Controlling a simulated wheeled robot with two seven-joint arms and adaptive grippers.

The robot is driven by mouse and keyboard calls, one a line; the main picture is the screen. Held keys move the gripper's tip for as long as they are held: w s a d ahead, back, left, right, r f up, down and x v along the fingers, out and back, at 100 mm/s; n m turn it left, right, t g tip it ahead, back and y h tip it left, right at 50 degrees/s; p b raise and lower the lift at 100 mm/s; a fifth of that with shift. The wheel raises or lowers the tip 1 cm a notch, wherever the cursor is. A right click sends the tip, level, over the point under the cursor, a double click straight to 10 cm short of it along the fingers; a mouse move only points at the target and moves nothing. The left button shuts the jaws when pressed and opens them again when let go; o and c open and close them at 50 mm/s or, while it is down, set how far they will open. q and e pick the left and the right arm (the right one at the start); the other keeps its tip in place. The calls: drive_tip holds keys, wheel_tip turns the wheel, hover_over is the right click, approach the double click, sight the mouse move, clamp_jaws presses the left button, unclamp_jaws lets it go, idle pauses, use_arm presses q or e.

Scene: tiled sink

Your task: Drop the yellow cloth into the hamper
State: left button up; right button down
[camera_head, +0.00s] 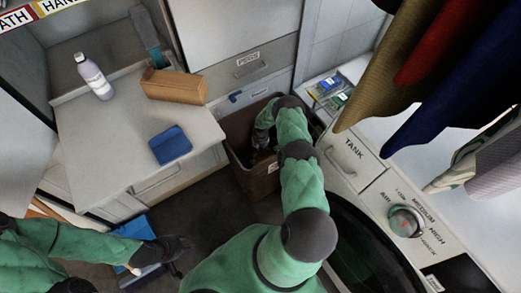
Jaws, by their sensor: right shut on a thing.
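The brown hamper (262,178) stands on the floor between the white cabinet and the washing machine. My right arm reaches over it. My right gripper (262,143) points down inside the hamper's mouth, partly hidden by my own arm. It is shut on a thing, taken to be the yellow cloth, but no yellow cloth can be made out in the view. My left gripper (178,248) is low at the bottom left, away from the hamper; its fingers are too dark to read.
A white cabinet (120,130) bears a bottle (93,76), a brown box (173,86) and a blue cloth (170,145). A blue dustpan-like thing (135,228) is near my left gripper. The washing machine (375,185) borders the hamper's right side. Several cloths hang at upper right.

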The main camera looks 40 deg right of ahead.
drive_tip(key=shift+f, duration=0.15)
drive_tip(key=c, duration=1.2)
unclamp_jaws()
wheel_tip(320, 180, up, 12)
drive_tip(key=p, duration=0.4)
drive_tip(key=shift+r+p, duration=0.2)
drive_tip(key=shift+p, duration=0.2)
